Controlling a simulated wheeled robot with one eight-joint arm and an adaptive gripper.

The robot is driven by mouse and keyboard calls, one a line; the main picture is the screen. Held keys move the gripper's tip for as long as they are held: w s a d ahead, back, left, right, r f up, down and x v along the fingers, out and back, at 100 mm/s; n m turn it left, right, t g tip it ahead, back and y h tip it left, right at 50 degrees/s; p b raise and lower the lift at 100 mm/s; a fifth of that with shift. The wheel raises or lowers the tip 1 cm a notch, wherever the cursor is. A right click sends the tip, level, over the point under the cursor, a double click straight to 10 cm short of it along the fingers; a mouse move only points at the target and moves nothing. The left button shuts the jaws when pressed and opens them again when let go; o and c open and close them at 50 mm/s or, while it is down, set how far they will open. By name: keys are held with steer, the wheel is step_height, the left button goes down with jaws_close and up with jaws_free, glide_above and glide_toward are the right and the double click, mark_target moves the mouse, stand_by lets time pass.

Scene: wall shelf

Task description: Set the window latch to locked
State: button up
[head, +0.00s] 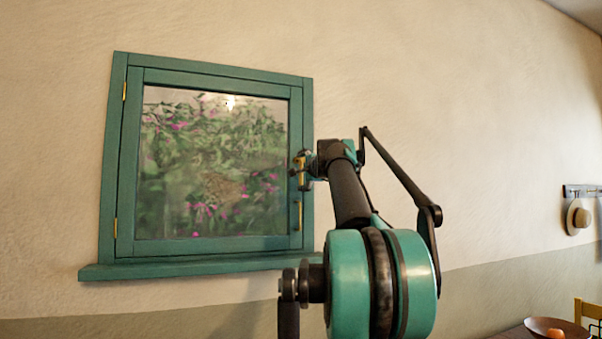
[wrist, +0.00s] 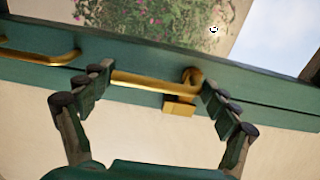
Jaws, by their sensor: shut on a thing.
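The window latch is a brass bar (wrist: 145,81) with a rounded end at its right and a brass block (wrist: 180,106) just below that end in the wrist view. The bar lies roughly along the green wood, in line with the brass pull handle. My gripper (wrist: 157,82) is shut on the latch, one finger at each end of the bar, fingers well apart. In the head view, the latch (head: 302,169) shows as a small brass piece at the right side of the green window (head: 211,75), partly hidden by my gripper.
A brass pull handle (head: 299,215) is lower on the same side of the window; it also shows in the wrist view (wrist: 38,56). A green sill (head: 190,267) juts out below. A hat (head: 578,217) hangs far right, above a bowl (head: 552,330). The wall between is bare.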

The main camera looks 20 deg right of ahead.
steer(key=o, duration=1.2)
steer(key=shift+f, duration=0.1)
steer(key=shift+o, duration=1.4)
steer(key=shift+w+f, duration=0.1)
steer(key=shift+w, duration=0.1)
steer(key=shift+s, duration=0.1)
steer(key=s, duration=1.2)
steer(key=shift+d, duration=0.2)
